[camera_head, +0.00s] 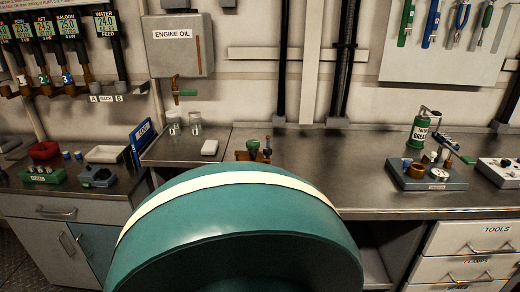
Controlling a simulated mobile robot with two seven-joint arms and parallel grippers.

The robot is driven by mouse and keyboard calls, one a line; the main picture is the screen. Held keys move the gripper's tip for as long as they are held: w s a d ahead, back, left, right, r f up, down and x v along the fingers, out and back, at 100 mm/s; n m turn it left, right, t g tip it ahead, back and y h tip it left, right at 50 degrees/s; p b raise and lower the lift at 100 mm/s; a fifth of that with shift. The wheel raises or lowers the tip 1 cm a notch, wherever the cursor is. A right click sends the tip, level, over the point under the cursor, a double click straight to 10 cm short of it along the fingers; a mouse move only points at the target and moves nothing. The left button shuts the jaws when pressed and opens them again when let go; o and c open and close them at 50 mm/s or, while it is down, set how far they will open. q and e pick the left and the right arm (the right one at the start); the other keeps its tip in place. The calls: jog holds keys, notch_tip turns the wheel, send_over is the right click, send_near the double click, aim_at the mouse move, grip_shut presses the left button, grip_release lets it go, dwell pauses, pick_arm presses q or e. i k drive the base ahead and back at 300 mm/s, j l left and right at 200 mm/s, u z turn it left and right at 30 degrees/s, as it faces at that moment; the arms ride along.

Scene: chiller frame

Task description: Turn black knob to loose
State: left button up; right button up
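I cannot pick out a black knob for certain. A pale box (502,172) at the right edge of the bench has small dark parts on top, too small to make out. A grey-blue block (418,184) beside it carries brass-coloured fittings and a round white gauge (438,173). A small brown fixture (243,155) with green and dark upright parts stands at the back middle of the bench. Neither of my grippers is in view.
A large teal rounded form (235,235) with a cream band hides the bench's front middle; I cannot tell what it is. The metal bench top (330,165) is clear right of the brown fixture. A green can (420,132) stands behind the gauge block. Drawers (470,245) are below.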

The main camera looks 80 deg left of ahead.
aim_at(268, 152)
jog(key=u, duration=2.65)
